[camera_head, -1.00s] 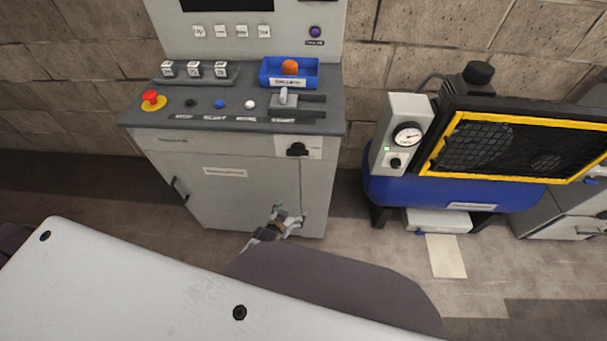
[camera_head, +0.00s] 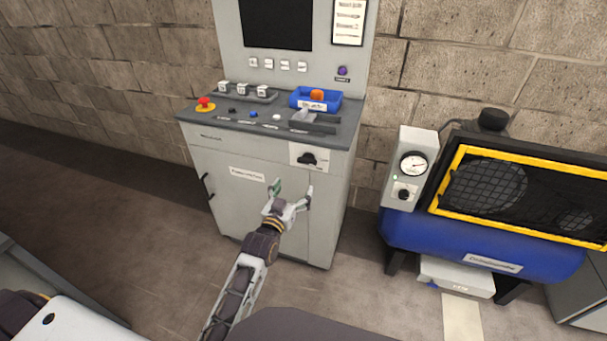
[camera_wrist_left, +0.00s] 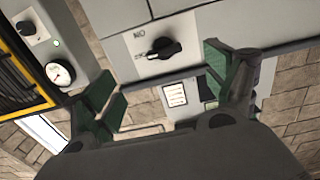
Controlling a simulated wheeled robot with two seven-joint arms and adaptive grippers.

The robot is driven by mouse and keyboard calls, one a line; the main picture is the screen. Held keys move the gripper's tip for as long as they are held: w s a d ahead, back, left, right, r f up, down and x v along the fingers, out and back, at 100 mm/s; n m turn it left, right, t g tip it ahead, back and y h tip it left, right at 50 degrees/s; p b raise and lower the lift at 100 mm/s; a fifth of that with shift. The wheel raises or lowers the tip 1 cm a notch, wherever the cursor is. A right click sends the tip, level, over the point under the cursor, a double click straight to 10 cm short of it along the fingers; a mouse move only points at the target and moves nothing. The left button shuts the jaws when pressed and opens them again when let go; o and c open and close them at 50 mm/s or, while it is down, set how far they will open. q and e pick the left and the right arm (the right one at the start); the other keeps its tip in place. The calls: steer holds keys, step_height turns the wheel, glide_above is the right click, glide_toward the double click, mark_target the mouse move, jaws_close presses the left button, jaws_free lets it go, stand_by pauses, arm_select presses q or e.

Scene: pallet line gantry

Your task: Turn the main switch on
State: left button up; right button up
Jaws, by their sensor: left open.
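The main switch (camera_head: 307,159) is a black rotary knob on a white plate, high on the right of the grey cabinet front. In the left wrist view the knob (camera_wrist_left: 163,48) shows with its pointer lying roughly sideways and lettering reading ON, upside down, beside it. My left gripper (camera_head: 292,191) is open and empty, below the switch in the head view and apart from it. In the left wrist view its green-padded fingers (camera_wrist_left: 163,84) stand to either side, with the knob between and beyond them. My right gripper is not in view.
The cabinet top (camera_head: 215,119) carries a red emergency button (camera_head: 205,103), several push buttons, a lever (camera_head: 303,116) and a blue bin (camera_head: 328,106). A blue compressor (camera_head: 430,235) with a gauge box (camera_head: 409,170) stands to the right. Floor in front of the cabinet is clear.

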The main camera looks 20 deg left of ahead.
arm_select(q)
steer(key=shift+s+a+r, duration=0.15)
steer(key=shift+s+r, duration=0.25)
steer(key=shift+r, duration=0.25)
steer(key=shift+w, duration=0.1)
